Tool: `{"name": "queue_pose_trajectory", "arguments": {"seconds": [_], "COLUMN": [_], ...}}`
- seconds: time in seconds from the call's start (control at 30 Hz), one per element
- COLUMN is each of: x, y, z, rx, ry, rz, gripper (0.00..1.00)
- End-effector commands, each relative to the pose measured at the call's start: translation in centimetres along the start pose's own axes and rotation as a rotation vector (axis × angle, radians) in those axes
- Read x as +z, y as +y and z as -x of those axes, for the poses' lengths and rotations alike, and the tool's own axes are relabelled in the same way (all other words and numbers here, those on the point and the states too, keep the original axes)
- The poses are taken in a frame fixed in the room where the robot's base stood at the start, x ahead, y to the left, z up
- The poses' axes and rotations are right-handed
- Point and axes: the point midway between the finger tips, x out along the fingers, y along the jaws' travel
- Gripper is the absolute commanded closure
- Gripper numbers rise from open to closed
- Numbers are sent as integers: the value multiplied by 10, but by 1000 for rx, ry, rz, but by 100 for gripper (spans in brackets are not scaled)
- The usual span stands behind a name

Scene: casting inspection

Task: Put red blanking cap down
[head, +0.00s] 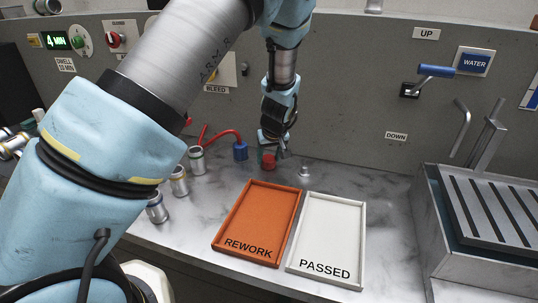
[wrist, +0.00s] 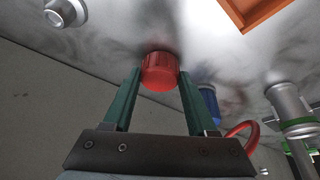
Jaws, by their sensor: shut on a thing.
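The red blanking cap (wrist: 160,71) is between the two green fingers of my gripper (wrist: 160,85), which is shut on it. In the head view the cap (head: 268,160) shows just below my gripper (head: 272,147), behind the orange REWORK tray. The cap is at or just above the grey marbled worktop; I cannot tell whether it touches.
The orange REWORK tray (head: 219,235) and the white PASSED tray (head: 362,245) are empty. A small metal fitting (head: 304,173) stands right of the cap. A blue capped part (head: 240,151) with a red hose and several metal castings (head: 197,160) stand left. A slatted sink is at right.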

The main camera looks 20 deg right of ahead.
Motion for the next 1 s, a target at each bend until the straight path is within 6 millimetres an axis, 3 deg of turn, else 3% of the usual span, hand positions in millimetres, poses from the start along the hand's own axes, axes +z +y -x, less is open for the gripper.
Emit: {"name": "queue_pose_trajectory", "arguments": {"seconds": [0.3, 0.33, 0.57, 0.83, 1.0], "x": [1, 1, 1, 0, 0], "y": [0, 0, 0, 0, 1], "z": [-4, -2, -2, 0, 12], "rx": [0, 1, 0, 0, 3], "ry": [0, 0, 0, 0, 2], "rz": [0, 0, 0, 0, 0], "gripper": [100, 39, 13, 12, 12]}}
